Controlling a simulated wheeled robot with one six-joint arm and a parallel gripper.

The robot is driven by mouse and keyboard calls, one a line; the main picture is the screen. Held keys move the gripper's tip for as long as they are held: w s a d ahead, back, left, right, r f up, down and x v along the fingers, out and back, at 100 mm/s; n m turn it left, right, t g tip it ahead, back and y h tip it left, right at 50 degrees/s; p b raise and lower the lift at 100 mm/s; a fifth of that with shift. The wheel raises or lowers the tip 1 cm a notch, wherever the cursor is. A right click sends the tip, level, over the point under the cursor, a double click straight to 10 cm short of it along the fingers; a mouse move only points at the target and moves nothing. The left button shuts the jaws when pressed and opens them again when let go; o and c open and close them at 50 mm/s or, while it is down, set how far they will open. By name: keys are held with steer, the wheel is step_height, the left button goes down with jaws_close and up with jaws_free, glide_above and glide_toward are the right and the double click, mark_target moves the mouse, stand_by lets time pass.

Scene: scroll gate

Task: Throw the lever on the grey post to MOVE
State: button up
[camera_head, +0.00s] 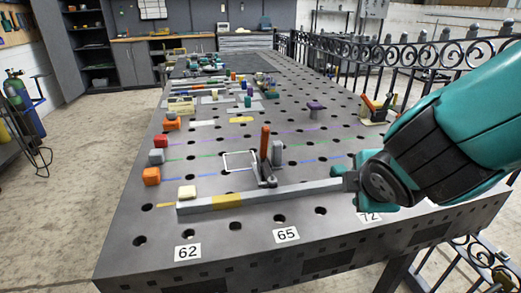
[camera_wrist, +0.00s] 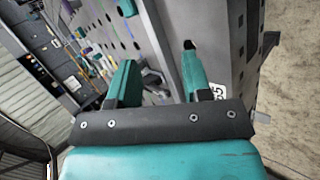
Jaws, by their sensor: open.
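An upright orange-handled lever (camera_head: 265,140) stands on a dark base, with a grey post (camera_head: 277,153) close on its right, near the front middle of the table. No MOVE marking is legible. My gripper (camera_head: 352,180) is at the front right of the table, to the right of the lever and apart from it. In the wrist view my gripper (camera_wrist: 160,58) shows two teal fingers spread apart, with nothing clearly held. Small dark parts show beyond the fingers there, too unclear to name.
A long grey bar (camera_head: 285,194) with a yellow section lies along the table (camera_head: 330,222) front, its right end near my gripper. Coloured blocks (camera_head: 151,176) line the left edge. An iron railing (camera_head: 400,55) stands right.

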steer(key=w+a+f+n+t+b, duration=0.1)
steer(key=w+a+n+t+b, duration=0.35)
steer(key=n, duration=0.55)
steer(key=n+t+y, duration=0.4)
steer(key=n+y, duration=0.2)
steer(key=n, duration=0.5)
glide_toward(266, 138)
steer(key=p+x, duration=0.6)
steer(key=x, duration=0.5)
steer(key=shift+w+r, duration=0.15)
steer(key=shift+x, duration=0.75)
steer(key=shift+c, duration=0.4)
jaws_close()
